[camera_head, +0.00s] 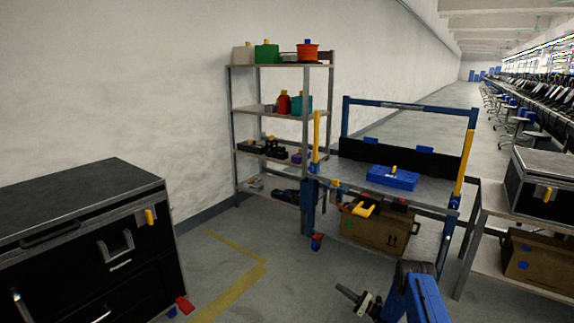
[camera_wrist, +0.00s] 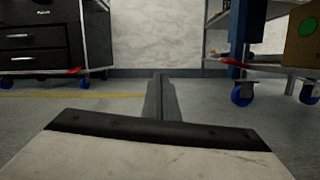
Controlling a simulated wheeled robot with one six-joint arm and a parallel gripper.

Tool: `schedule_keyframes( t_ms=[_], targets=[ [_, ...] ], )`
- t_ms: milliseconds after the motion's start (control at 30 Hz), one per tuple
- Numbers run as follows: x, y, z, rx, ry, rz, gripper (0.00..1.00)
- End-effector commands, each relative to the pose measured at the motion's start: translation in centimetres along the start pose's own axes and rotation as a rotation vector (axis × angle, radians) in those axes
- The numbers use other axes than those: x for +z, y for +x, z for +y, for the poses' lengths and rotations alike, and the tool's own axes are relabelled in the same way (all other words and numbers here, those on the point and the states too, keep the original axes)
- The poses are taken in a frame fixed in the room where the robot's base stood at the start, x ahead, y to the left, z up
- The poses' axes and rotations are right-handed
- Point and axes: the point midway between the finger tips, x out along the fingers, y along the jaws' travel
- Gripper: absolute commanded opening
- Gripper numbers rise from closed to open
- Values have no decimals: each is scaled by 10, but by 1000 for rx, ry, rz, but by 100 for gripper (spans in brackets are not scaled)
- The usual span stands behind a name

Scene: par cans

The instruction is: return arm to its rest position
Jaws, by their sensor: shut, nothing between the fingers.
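My arm shows at the bottom right of the head view as a blue link. My gripper (camera_head: 354,299) points left from it, low over the bare floor. In the wrist view the gripper (camera_wrist: 160,78) points straight ahead, with its dark fingers together and nothing between them. It touches nothing that I can see.
A black drawer cabinet (camera_head: 85,235) stands at left. A shelf rack (camera_head: 270,108) stands against the wall. A workbench (camera_head: 345,172) with a blue case (camera_head: 392,178) is right of it, a cardboard box (camera_head: 378,230) below. Another table (camera_head: 490,200) is at far right. The middle floor is clear.

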Motion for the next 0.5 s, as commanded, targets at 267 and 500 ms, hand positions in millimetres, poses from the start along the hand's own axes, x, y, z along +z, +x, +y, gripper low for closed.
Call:
schedule_keyframes(
  t_ms=[267,500],
  targets=[
    [32,18,8,51,-32,29,0],
    [76,42,22,125,-79,74,0]
  ],
)
